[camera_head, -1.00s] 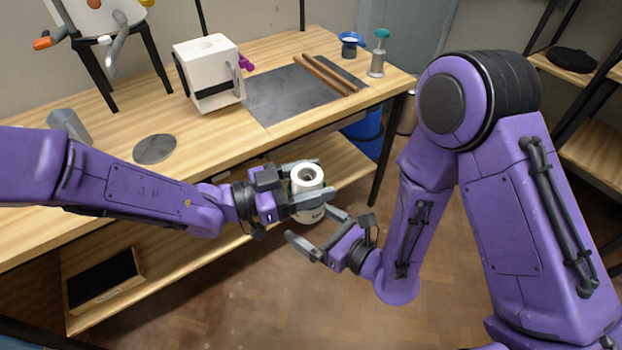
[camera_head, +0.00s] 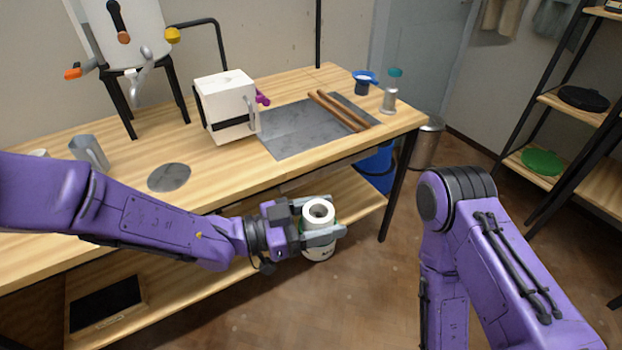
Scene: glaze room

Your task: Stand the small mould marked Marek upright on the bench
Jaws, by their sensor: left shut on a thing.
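The small mould (camera_head: 318,213) is a white, roughly cylindrical piece with a round hole in its top and a green band partly showing. Dark lettering shows low on its front, too small to read. My left gripper (camera_head: 318,231) is shut on it, with fingers on either side. It looks about upright, held in the air in front of the bench (camera_head: 350,168), over the floor side of the front edge. My right gripper is out of view; only my right arm shows at lower right.
On the bench are a large white block mould (camera_head: 228,105) with a black strap, a grey slab (camera_head: 290,138), two wooden sticks (camera_head: 338,110), a grey disc (camera_head: 169,177), a metal jug (camera_head: 90,152), a blue cup (camera_head: 363,84) and a teal-topped bottle (camera_head: 390,95). Bare wood lies along the front.

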